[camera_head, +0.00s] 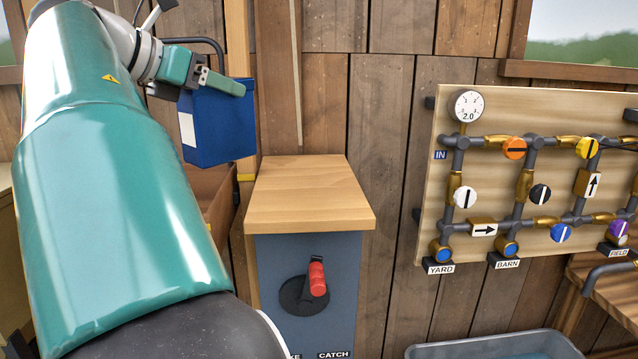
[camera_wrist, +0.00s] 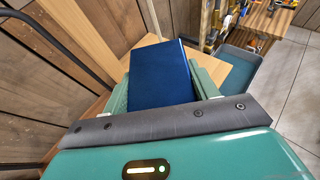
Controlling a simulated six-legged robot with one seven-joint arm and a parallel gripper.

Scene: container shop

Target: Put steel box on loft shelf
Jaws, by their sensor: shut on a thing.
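A dark blue box (camera_head: 222,125) with a white label on its left side hangs from my gripper (camera_head: 217,78) in the head view. It is up in the air, left of and above the wooden top of a cabinet. In the wrist view the blue box (camera_wrist: 160,73) sits between the two green fingers of my gripper (camera_wrist: 162,88), which are shut on it. I cannot tell its material. I cannot make out a loft shelf for certain in either view.
A blue-grey cabinet (camera_head: 305,265) with a wooden top (camera_head: 310,193) and red-handled lever (camera_head: 317,279) stands below. A pipe board (camera_head: 540,180) with valves hangs at right. A grey bin (camera_head: 495,346) is at lower right. A wooden post (camera_head: 240,60) stands behind the box.

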